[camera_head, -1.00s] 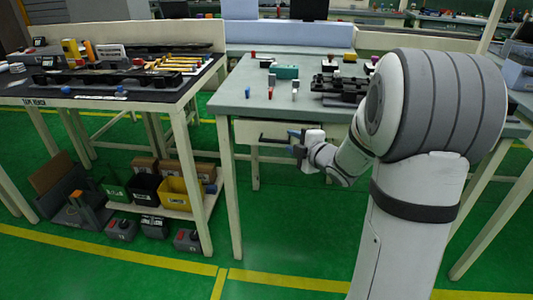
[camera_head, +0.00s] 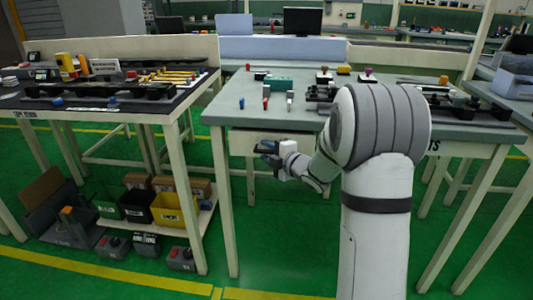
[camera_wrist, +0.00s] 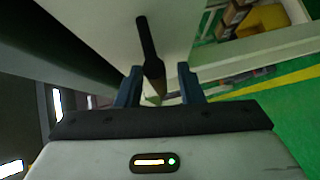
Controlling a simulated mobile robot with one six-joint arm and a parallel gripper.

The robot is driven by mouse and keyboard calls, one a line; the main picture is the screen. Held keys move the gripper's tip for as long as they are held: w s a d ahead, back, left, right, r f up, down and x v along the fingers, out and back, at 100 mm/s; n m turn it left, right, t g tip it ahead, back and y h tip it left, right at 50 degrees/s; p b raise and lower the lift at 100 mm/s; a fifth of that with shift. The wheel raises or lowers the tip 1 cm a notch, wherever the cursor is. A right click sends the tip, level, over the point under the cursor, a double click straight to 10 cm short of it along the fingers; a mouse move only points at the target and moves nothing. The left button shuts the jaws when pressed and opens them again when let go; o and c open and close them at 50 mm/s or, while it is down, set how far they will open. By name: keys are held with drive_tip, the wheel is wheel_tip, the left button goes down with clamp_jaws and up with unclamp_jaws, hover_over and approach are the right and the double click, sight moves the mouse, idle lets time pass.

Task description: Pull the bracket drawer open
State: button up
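The bracket drawer (camera_head: 243,143) is a pale front under the left part of the middle workbench (camera_head: 232,112). My gripper (camera_head: 268,153) is in front of it, partly hiding it. In the wrist view the pale drawer front (camera_wrist: 105,28) fills the upper middle. A dark bar handle (camera_wrist: 149,45) stands out from it. My gripper (camera_wrist: 159,80) shows two blue fingers spread apart, with the near end of the handle between them and gaps on both sides. I cannot tell whether the drawer is fully shut.
Several small parts, including a green block (camera_head: 279,83), lie on the workbench. A second bench (camera_head: 150,105) is at left, with a yellow bin (camera_head: 170,210) and other bins on its lower shelf. The green floor (camera_head: 270,255) in front is clear.

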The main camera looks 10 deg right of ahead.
drive_tip(key=shift+c, duration=0.5)
clamp_jaws()
drive_tip(key=shift+a, duration=0.1)
drive_tip(key=shift+s, duration=0.1)
